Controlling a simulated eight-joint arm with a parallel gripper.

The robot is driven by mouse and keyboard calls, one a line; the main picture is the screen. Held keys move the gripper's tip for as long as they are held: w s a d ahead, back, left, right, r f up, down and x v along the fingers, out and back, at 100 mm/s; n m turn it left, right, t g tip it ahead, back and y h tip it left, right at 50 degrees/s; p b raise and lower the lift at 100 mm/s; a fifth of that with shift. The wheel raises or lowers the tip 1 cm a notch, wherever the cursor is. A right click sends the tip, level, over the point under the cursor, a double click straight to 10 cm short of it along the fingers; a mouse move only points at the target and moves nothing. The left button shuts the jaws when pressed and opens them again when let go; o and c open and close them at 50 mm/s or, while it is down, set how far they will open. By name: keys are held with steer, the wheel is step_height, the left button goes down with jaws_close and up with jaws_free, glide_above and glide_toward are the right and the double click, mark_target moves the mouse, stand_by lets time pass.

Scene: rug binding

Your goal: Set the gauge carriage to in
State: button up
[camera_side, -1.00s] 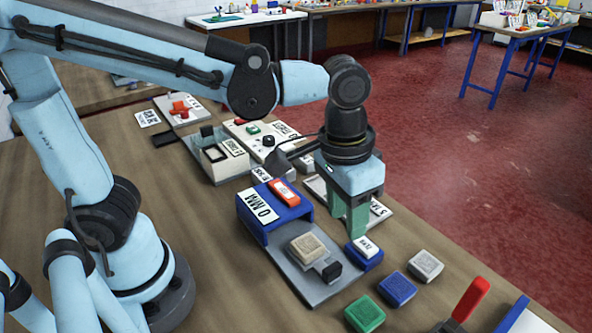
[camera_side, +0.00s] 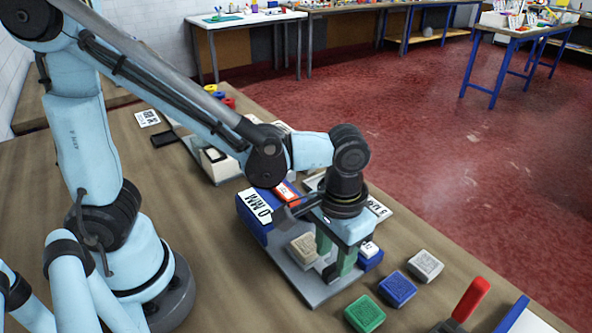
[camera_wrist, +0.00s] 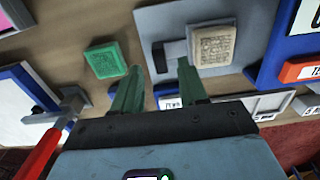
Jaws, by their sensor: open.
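The gauge has a grey base plate (camera_side: 311,294) running out from a blue housing (camera_side: 252,222) marked "0 MM". A beige patterned block (camera_side: 303,248) lies on the plate, outside the housing, with a black handle (camera_wrist: 158,56) beside it. I take block and handle to be the carriage. In the wrist view the block (camera_wrist: 214,46) is right of the handle. My gripper (camera_side: 336,270) is open, pointing down low over the plate, its green fingers on either side of the handle. Contact cannot be told. In the side view the fingers partly hide the handle.
A blue block with a white label (camera_side: 371,254) sits close beside my gripper. Green (camera_side: 364,314), blue (camera_side: 397,289) and grey (camera_side: 425,265) blocks lie nearby. A red-handled tool (camera_side: 470,300) stands at the front right. Bare table lies left of the plate.

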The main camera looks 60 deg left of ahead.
steer(key=shift+f, duration=1.45)
jaws_close()
